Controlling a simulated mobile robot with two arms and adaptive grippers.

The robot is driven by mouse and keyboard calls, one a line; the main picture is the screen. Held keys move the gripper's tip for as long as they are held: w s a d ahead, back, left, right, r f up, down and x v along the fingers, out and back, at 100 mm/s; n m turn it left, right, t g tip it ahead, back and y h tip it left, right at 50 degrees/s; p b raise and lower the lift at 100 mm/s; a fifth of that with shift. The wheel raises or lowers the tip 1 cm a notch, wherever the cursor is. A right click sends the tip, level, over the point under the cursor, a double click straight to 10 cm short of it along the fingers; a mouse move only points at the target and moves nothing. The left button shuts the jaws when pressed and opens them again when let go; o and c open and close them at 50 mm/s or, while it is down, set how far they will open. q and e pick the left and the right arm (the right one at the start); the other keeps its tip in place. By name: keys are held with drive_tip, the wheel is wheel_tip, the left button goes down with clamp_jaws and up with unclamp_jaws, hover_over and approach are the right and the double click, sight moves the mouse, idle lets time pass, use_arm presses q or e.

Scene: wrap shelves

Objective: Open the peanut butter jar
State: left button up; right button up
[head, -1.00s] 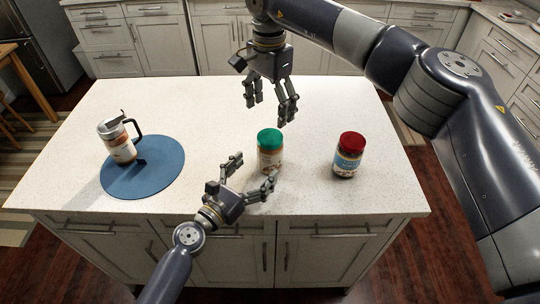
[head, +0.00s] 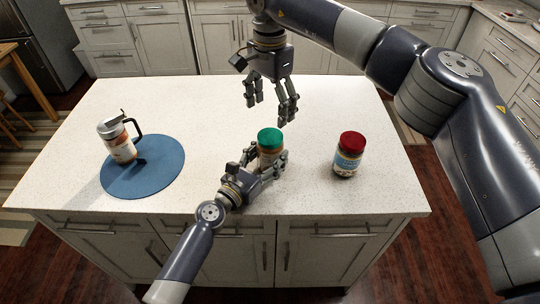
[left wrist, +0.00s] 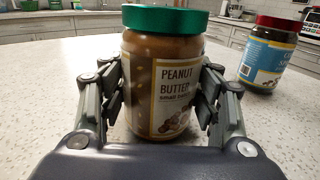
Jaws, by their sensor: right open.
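The peanut butter jar (head: 269,147) stands upright on the white counter with its green lid (head: 270,136) on. Its "Peanut Butter" label (left wrist: 176,93) faces the left wrist camera. My left gripper (head: 266,156) is low at the jar, with a finger against each side of its body below the lid. In the left wrist view both fingers (left wrist: 163,100) press close to the glass and the lid is clear of them. My right gripper (head: 270,108) is open and empty, pointing down above and behind the jar, apart from the lid.
A jar with a dark red lid (head: 348,155) stands to the right; it also shows in the left wrist view (left wrist: 268,55). A metal-lidded mug (head: 121,146) sits on a round blue mat (head: 160,178) at left. The counter between is clear.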

sight(270, 136)
use_arm(q)
clamp_jaws()
use_arm(e)
drive_tip(key=m, duration=0.6)
drive_tip(key=shift+m, duration=0.4)
drive_tip(key=m, duration=0.9)
drive_tip(key=shift+m, duration=0.3)
drive_tip(key=m, duration=0.4)
drive_tip(key=shift+m, duration=0.4)
drive_tip(key=m, duration=2.3)
drive_tip(key=shift+m, duration=0.3)
drive_tip(key=shift+f, duration=4)
drive_tip(key=shift+c, duration=0.4)
